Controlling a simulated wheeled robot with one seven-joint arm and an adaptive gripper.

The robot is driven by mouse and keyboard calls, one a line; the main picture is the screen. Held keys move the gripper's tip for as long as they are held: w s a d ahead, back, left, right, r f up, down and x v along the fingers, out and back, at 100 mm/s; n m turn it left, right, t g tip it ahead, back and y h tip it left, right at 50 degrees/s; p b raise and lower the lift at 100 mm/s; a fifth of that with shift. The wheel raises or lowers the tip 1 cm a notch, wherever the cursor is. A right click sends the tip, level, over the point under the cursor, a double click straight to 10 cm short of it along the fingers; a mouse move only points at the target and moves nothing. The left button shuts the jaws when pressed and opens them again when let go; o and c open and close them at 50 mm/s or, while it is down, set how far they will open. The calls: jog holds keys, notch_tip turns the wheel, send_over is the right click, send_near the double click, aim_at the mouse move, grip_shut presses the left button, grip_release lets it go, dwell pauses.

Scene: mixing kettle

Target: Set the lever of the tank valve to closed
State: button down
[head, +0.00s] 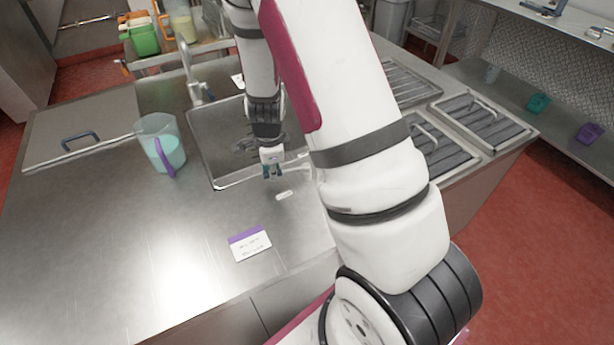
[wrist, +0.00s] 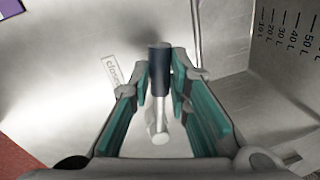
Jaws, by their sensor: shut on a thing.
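The tank valve's lever (wrist: 159,60) has a dark blue grip on a pale metal stem and shows in the wrist view. My gripper (wrist: 160,88), with teal finger pads, is shut on the lever's grip. A small white label reading "closed" (wrist: 112,72) lies just left of the lever. In the head view, my gripper (head: 272,172) is at the front rim of the sunken steel tank (head: 222,182); the lever cannot be made out there. The small white label (head: 284,195) lies on the counter just in front of my gripper.
A litre scale (wrist: 290,25) marks the tank wall. A clear jug (head: 152,132) with pale green contents and a purple handle stands left of the tank. A purple-and-white card (head: 249,243) lies on the counter. A tap (head: 195,75) rises behind. The front-left counter is clear.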

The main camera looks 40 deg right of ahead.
jog(key=shift+s+n, duration=0.75)
jog(key=shift+n, duration=0.05)
jog(key=c, duration=1.9)
grip_release()
jog(key=shift+s+a+n, duration=0.15)
jog(key=shift+s+n, duration=0.1)
jog(key=shift+n, duration=0.15)
jog(key=shift+c, duration=0.2)
jog(key=o, duration=0.5)
jog(key=shift+a, duration=0.1)
jog(key=r+p, duration=0.1)
jog(key=r, duration=0.1)
jog(key=r+p, duration=0.2)
jog(key=s+r+p, duration=0.1)
jog(key=r+p, duration=0.1)
jog(key=shift+s+a+r, duration=0.1)
jog(key=shift+r, duration=0.3)
